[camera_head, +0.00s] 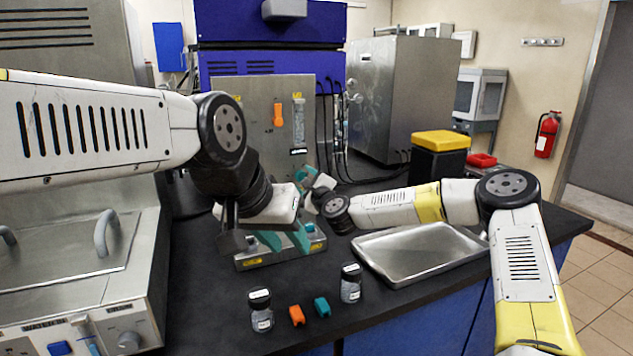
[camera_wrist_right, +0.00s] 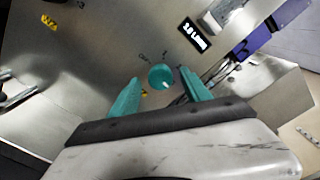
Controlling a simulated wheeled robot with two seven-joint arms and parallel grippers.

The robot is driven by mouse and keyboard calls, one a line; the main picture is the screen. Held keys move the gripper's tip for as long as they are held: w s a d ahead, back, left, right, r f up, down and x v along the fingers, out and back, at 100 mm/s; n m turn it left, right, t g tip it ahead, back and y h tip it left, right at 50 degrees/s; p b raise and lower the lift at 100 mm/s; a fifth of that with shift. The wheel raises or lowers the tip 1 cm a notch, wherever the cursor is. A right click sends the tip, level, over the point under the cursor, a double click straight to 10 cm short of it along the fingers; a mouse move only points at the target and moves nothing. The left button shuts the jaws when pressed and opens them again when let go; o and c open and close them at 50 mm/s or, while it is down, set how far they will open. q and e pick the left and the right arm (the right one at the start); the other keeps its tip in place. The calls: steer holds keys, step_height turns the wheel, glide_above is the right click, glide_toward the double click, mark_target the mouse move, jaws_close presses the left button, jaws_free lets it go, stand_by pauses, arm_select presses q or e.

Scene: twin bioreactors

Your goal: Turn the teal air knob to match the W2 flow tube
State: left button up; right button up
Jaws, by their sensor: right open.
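The teal air knob (camera_wrist_right: 161,77) is on the steel panel in the right wrist view, with a small white mark near its lower edge. My right gripper (camera_wrist_right: 160,88) is open, with one teal finger on each side of the knob; contact cannot be told. In the head view my right gripper (camera_head: 308,178) is at the panel's lower right and hides the knob. A clear flow tube (camera_head: 298,120) is upright on the panel; its label and reading are too small to read.
A small display (camera_wrist_right: 194,36) reads a L/min value. An orange handle (camera_head: 278,114) is on the panel (camera_head: 255,95). Two vials (camera_head: 261,312) and orange and teal blocks (camera_head: 297,315) stand in front.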

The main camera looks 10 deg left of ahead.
steer(key=v, duration=0.7)
steer(key=shift+s+d, duration=0.2)
steer(key=shift+s, duration=0.05)
